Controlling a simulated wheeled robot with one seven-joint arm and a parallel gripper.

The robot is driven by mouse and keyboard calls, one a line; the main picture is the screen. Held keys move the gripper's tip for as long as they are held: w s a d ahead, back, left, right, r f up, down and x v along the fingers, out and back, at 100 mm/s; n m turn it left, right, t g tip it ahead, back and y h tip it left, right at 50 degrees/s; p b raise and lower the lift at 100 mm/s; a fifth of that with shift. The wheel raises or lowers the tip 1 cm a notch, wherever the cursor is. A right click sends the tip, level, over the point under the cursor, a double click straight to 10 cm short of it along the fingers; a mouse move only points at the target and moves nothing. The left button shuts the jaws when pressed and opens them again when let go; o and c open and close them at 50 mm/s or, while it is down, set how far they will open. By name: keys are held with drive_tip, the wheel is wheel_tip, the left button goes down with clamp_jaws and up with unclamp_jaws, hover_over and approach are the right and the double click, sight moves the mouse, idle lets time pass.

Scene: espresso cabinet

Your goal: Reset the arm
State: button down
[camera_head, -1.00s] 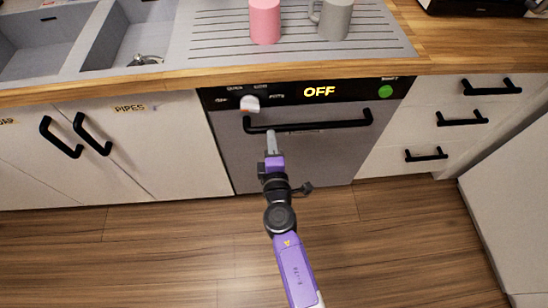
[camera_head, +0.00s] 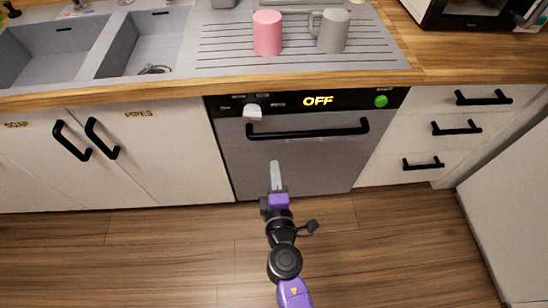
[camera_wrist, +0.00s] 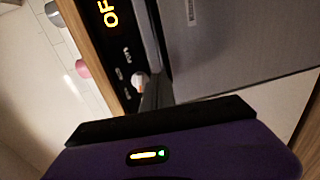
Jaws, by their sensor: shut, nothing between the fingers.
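My gripper (camera_head: 275,172) is in front of the dishwasher door, below its black handle, in the head view. Its fingers are together with nothing between them, and it looks apart from the handle. In the wrist view the closed fingers (camera_wrist: 152,95) point toward the dishwasher front. The dishwasher (camera_head: 310,165) has a grey door that looks closed, a white knob (camera_head: 252,112), a lit OFF display and a green button (camera_head: 381,101). My purple and black arm reaches up from the bottom of the head view.
A pink cup (camera_head: 267,34) and a grey mug (camera_head: 331,30) stand on the ribbed drainboard (camera_head: 225,62) by the sink (camera_head: 45,50). White cabinets (camera_head: 150,165) are left, drawers (camera_head: 420,125) right. The wooden floor (camera_head: 150,255) in front is clear.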

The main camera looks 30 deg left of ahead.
drive_tip(key=shift+v, duration=2.1)
drive_tip(key=shift+r, duration=0.15)
drive_tip(key=s+d+r+m+h, duration=0.3)
drive_tip(key=s+d+r+m, duration=0.2)
drive_tip(key=s+d+m, duration=0.3)
drive_tip(key=s+d+r+m+h+p, duration=0.1)
drive_tip(key=s+d+r+m+h, duration=0.2)
drive_tip(key=d, duration=1.3)
drive_tip(key=s+d+r+m+t+h, duration=0.1)
drive_tip(key=s+d+r+m+h, duration=0.2)
drive_tip(key=s+d+r+m, duration=0.4)
drive_tip(key=s+d+m, duration=0.6)
drive_tip(key=s, duration=0.3)
drive_tip(key=shift+m+p, duration=0.3)
drive_tip(key=shift+m, duration=0.1)
drive_tip(key=shift+r, duration=0.1)
